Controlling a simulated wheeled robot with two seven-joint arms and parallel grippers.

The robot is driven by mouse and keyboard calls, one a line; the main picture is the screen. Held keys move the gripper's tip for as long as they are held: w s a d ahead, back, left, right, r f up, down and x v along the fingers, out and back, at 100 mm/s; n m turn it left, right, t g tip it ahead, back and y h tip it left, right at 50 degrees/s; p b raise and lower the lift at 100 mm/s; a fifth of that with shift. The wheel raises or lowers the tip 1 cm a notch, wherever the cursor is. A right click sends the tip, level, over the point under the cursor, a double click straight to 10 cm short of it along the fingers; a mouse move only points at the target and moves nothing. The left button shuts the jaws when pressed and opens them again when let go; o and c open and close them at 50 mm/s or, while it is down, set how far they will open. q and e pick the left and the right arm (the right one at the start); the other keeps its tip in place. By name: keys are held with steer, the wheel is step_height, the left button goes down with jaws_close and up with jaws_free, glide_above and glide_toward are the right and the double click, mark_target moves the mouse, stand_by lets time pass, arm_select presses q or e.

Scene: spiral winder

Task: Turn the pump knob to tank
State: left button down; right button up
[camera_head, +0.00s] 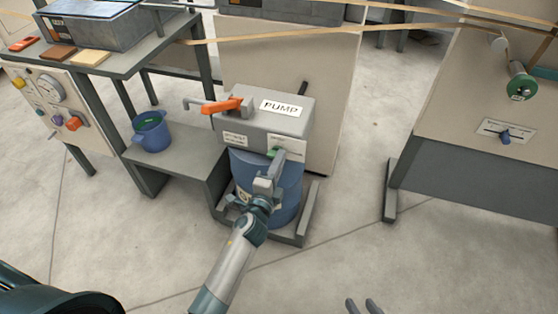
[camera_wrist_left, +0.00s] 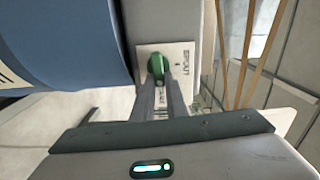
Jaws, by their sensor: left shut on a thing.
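The grey pump box (camera_head: 262,120), labelled PUMP, sits on a blue drum (camera_head: 280,180). The green pump knob (camera_head: 272,153) is on its front plate, beside a white label. In the left wrist view the knob (camera_wrist_left: 155,68) stands on a white plate (camera_wrist_left: 183,56) reading SPOUT; a second word is mostly hidden by the fingers. My left gripper (camera_head: 270,172) is shut on the knob, its two fingers (camera_wrist_left: 163,85) on either side of it. I cannot tell exactly where the knob points. My right gripper (camera_head: 363,305) shows only its fingertips at the bottom edge, apart and empty.
A blue jug (camera_head: 151,131) stands on a low grey shelf (camera_head: 185,157) to the left. A panel with dials (camera_head: 58,105) is further left. The floor between is clear.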

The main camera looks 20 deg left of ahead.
arm_select(q)
steer(key=shift+f+m, duration=0.1)
steer(key=shift+m, duration=0.4)
arm_select(e)
steer(key=shift+w+r, duration=0.15)
steer(key=shift+w, duration=0.05)
arm_select(q)
steer(key=c, duration=1.8)
jaws_free()
steer(key=shift+o, duration=0.2)
steer(key=shift+s, duration=0.15)
